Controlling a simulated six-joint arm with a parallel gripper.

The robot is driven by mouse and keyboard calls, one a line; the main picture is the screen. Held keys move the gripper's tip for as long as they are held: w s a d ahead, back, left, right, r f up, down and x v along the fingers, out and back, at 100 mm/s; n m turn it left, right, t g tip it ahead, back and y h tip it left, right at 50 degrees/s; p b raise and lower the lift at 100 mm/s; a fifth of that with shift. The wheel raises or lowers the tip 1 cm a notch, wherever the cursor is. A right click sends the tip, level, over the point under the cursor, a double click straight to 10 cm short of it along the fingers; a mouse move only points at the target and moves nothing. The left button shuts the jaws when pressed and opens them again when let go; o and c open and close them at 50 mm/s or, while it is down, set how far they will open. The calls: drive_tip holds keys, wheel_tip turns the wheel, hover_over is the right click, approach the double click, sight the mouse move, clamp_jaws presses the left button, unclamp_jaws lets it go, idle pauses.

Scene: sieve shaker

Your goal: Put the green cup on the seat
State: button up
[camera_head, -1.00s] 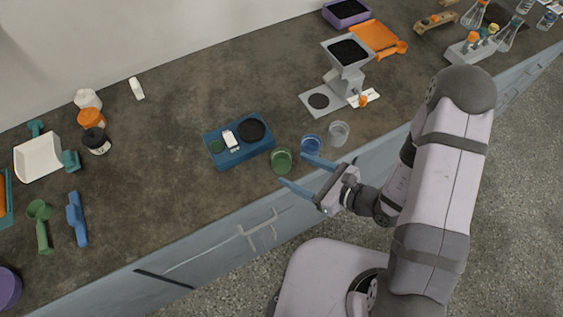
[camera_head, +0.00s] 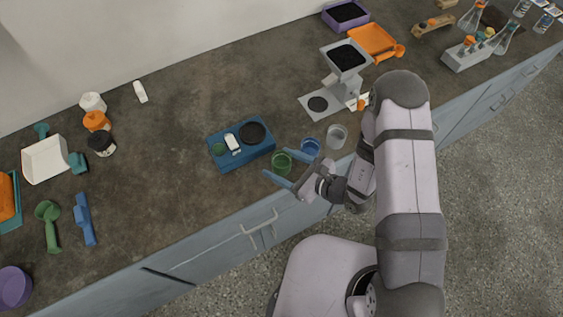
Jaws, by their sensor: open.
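The green cup (camera_head: 282,164) stands on the counter just in front of the blue device's right end. My gripper (camera_head: 277,163) is open, with one blue finger on the near left side of the cup and the other by its far right side. The cup appears between the fingers; whether they touch it I cannot tell. The blue device (camera_head: 228,163) has a round black disc (camera_head: 252,132) on top, a white panel and a small green round spot. Another round black spot (camera_head: 318,104) lies on the grey stand's plate. Which one is the seat is not marked.
A blue cup (camera_head: 310,147) and a clear cup (camera_head: 337,137) stand close to the right of the green cup. The grey stand with a hopper (camera_head: 345,60) rises behind them.

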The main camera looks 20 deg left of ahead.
drive_tip(key=shift+a, duration=0.1)
drive_tip(key=c, duration=1.3)
drive_tip(key=shift+o, duration=0.2)
drive_tip(key=shift+r, duration=0.1)
wheel_tip(320, 180, up, 10)
drive_tip(key=b, duration=0.1)
drive_tip(key=shift+b, duration=0.35)
